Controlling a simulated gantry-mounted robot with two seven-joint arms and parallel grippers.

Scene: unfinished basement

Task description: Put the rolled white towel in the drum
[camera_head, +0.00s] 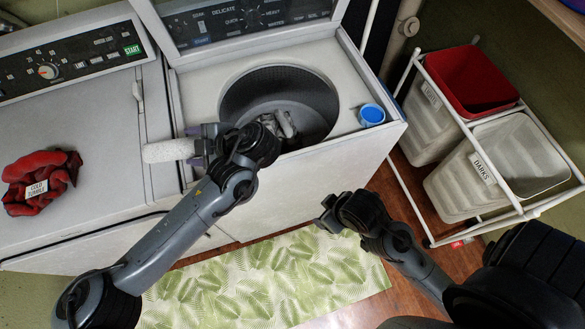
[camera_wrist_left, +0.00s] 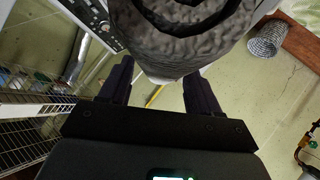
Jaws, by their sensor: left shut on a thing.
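The rolled white towel (camera_head: 168,150) is held in my left gripper (camera_head: 203,146), left of the open washer drum (camera_head: 262,84) and above the gap between the two machines. In the left wrist view the towel's spiral end (camera_wrist_left: 190,38) is large between the two dark fingers of the left gripper (camera_wrist_left: 158,85). My left forearm hides part of the washer's front left. My right gripper (camera_head: 327,213) is in front of the washer over the floor mat, with nothing visible in it; its jaw gap is unclear.
A blue cup (camera_head: 371,115) stands on the washer's right rim. A red cloth bundle with a tag (camera_head: 42,183) lies on the left machine. A rack of laundry bins (camera_head: 442,190) stands at right. A green leaf-pattern mat (camera_head: 270,283) covers the floor in front.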

